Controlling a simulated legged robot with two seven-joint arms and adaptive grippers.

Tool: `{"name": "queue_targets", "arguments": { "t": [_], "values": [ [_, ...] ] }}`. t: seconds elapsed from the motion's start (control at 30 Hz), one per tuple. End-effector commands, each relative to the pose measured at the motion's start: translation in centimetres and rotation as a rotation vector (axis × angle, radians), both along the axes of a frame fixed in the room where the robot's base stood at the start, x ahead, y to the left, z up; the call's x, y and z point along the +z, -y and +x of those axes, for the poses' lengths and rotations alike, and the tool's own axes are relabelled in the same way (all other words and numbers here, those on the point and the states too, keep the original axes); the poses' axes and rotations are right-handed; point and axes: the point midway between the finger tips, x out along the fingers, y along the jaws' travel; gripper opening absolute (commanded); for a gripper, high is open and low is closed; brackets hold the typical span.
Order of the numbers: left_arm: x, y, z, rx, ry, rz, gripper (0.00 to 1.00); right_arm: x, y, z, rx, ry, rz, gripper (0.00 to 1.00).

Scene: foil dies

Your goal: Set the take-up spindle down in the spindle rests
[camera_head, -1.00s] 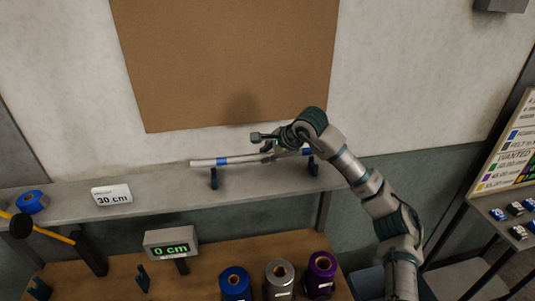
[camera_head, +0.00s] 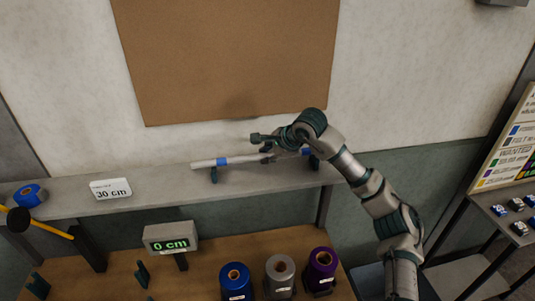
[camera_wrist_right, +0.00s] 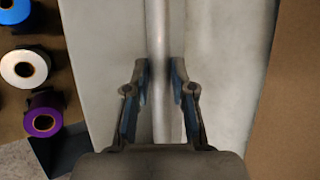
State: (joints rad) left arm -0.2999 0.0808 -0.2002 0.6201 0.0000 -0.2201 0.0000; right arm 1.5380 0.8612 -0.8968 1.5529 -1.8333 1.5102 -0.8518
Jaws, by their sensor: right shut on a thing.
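The take-up spindle is a pale rod with blue bands (camera_head: 203,164), lying level along the wall shelf. Its left end is free, and a blue band (camera_head: 306,153) shows near its right end. My right gripper (camera_head: 267,153) is over its middle, and in the right wrist view my fingers (camera_wrist_right: 160,80) are shut on the grey rod (camera_wrist_right: 158,30) from both sides. Dark green rests stand under the rod at the left (camera_head: 214,176) and right (camera_head: 314,163); I cannot tell whether it touches them. Other dark green brackets (camera_head: 142,273) stand on the bench. My left gripper is out of view.
A "30 cm" card (camera_head: 110,189) and a blue roll (camera_head: 30,195) are on the shelf (camera_head: 150,196). Below, the wooden bench (camera_head: 208,262) holds a "0 cm" display (camera_head: 170,243) and blue, silver and purple rolls (camera_head: 320,270). A side table (camera_head: 495,225) stands right.

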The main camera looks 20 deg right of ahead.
Motion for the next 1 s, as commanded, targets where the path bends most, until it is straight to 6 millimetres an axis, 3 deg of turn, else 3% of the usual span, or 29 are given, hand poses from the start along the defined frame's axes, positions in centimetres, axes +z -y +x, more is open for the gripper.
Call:
{"name": "queue_targets", "arguments": {
  "t": [0.73,0.77,0.83,0.87,1.0],
  "values": [
    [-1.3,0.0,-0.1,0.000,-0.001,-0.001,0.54,-1.8,0.1,0.0,0.001,0.002,0.002,0.00],
    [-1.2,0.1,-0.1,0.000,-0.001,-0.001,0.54,-1.7,0.1,0.0,0.000,0.003,0.002,0.32],
    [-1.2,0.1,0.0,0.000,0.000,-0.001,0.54,-1.7,0.1,0.0,0.001,0.002,0.002,0.49],
    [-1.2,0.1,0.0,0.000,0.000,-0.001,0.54,-1.7,0.1,0.0,0.001,0.002,0.002,0.53],
    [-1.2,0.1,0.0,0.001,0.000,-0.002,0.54,-1.7,0.0,0.0,0.001,0.001,0.000,0.53]
  ]
}}
